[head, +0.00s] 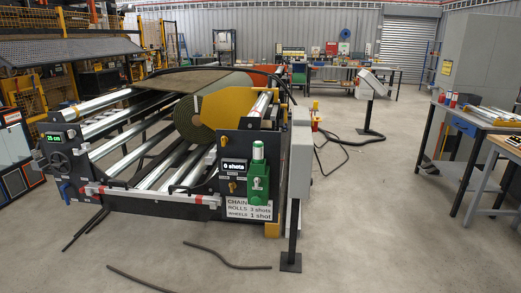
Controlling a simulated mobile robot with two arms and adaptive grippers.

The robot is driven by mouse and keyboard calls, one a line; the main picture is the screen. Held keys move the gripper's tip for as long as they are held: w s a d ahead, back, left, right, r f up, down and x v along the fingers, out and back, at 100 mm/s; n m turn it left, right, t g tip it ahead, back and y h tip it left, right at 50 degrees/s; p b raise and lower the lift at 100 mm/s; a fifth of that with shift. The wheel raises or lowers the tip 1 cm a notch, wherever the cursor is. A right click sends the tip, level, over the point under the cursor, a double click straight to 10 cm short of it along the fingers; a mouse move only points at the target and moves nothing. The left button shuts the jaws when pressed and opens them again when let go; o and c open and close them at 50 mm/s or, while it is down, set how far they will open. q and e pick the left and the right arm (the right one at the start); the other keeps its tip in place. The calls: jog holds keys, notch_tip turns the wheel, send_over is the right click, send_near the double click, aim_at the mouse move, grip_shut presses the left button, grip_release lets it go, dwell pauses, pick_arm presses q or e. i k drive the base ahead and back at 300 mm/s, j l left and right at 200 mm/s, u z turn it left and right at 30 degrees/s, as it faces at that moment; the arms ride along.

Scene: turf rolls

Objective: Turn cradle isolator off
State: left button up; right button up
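The cradle (150,196) is a black roller frame with bright metal rollers at the left and middle. It carries a large grey-green roll (190,118) with a yellow disc (228,106) at its near end. A narrow grey box (301,160) on a black post stands at the cradle's right end. It is seen nearly side-on. Small yellow and red parts (314,116) show just right of it. I cannot make out a labelled isolator or its switch position. Neither of my grippers is in view.
A grey console (370,83) stands further back. Black hoses (225,258) lie on the floor. A workbench (462,124) is at right. The floor at centre right is clear.

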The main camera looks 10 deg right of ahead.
aim_at(314, 129)
jog(key=i+l, duration=0.1)
jog(key=l, duration=0.7)
jog(key=i+l, duration=0.1)
jog(key=l, duration=0.7)
jog(key=i+l, duration=0.1)
jog(key=l, duration=0.65)
jog(key=i+l+u, duration=0.1)
jog(key=i, duration=1.2)
